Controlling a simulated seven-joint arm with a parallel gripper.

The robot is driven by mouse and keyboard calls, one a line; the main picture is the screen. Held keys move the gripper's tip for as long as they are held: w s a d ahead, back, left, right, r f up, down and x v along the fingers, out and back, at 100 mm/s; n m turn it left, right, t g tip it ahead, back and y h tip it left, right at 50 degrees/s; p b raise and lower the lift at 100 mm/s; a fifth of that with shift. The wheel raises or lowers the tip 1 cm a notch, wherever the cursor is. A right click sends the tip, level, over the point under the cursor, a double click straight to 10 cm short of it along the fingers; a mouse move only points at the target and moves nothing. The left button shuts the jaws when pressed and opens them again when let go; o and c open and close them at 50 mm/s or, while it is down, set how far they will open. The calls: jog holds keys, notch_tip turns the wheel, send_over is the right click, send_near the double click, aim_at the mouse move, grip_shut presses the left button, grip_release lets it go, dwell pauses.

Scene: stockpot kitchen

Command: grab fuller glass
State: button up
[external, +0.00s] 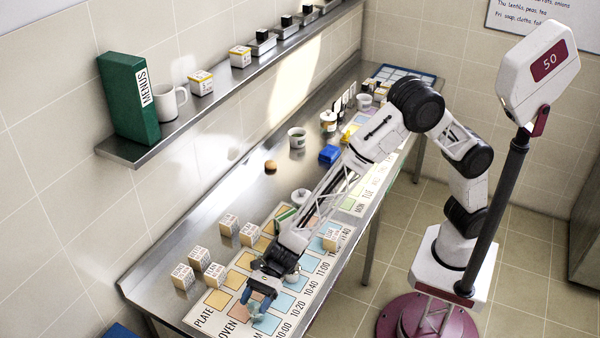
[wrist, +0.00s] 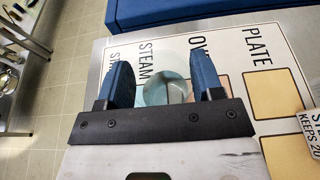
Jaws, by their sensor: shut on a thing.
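My gripper (external: 262,290) has blue fingers and is low over the near end of the printed board on the steel counter. In the wrist view my gripper (wrist: 165,80) is shut on a clear, pale teal glass (wrist: 167,88), seen from above between the fingers. The same glass (external: 254,311) shows only small in the external view, partly hidden by the fingers. How full it is cannot be told. A small rounded thing (external: 292,274) is beside my wrist; I cannot tell whether it is another glass.
The board (external: 206,317) has coloured squares, row names and times. Several labelled cubes (external: 199,258) stand along its left side. A bun (external: 270,166), cup (external: 297,138) and blue block (external: 329,154) are farther back. A wall shelf (external: 130,152) overhangs the left side.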

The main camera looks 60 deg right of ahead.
jog(key=shift+r, duration=0.35)
jog(key=shift+r, duration=1.55)
jog(key=s+d+r, duration=0.1)
jog(key=s+d, duration=0.8)
jog(key=d, duration=0.3)
jog(key=shift+s+d+r, duration=0.15)
jog(key=shift+d, duration=0.25)
